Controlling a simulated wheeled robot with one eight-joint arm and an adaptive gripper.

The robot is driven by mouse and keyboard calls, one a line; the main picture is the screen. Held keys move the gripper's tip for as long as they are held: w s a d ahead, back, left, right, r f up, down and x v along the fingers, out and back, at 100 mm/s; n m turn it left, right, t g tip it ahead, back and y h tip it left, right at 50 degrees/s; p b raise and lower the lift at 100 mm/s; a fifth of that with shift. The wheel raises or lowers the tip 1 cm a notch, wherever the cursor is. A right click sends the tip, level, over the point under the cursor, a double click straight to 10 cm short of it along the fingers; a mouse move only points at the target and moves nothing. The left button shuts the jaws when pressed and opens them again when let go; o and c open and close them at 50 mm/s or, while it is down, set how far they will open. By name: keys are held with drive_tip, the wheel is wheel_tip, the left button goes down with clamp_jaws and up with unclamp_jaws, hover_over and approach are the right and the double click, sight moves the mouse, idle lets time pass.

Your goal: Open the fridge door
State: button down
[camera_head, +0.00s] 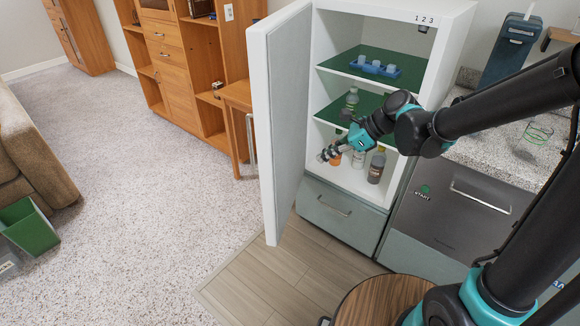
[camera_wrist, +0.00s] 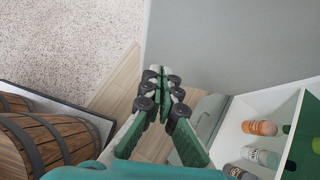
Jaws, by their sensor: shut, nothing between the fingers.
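The fridge (camera_head: 455,22) stands at the upper middle of the head view, white outside with green shelves inside. Its door (camera_head: 284,120) is swung wide open to the left, hinged on the left side, with its grey inner face showing. The door also fills the top of the wrist view (camera_wrist: 235,45). My gripper (camera_head: 326,155) is in front of the open fridge's lower compartment, to the right of the door and apart from it. In the wrist view, its fingertips (camera_wrist: 162,75) are together and hold nothing. The door handle (camera_head: 251,140) shows on the door's outer side.
Bottles (camera_head: 376,166) stand on the fridge floor, and a blue tray (camera_head: 375,68) sits on the top shelf. A drawer (camera_head: 340,215) is below. A round wooden top (camera_head: 385,302) stands in front. Wooden cabinets (camera_head: 175,55) are behind the door.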

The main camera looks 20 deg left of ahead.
approach(279, 173)
wheel_tip(279, 173, down, 3)
drive_tip(key=shift+s+a+f, duration=0.1)
drive_tip(key=shift+s+a, duration=0.15)
drive_tip(key=shift+a, duration=0.75)
drive_tip(key=shift+s+a+f, duration=0.1)
drive_tip(key=shift+s+a, duration=0.1)
drive_tip(key=shift+a, duration=0.85)
drive_tip(key=s+a, duration=0.1)
drive_tip(key=a, duration=1.6)
drive_tip(key=shift+s+a, duration=0.15)
drive_tip(key=shift+a, duration=0.05)
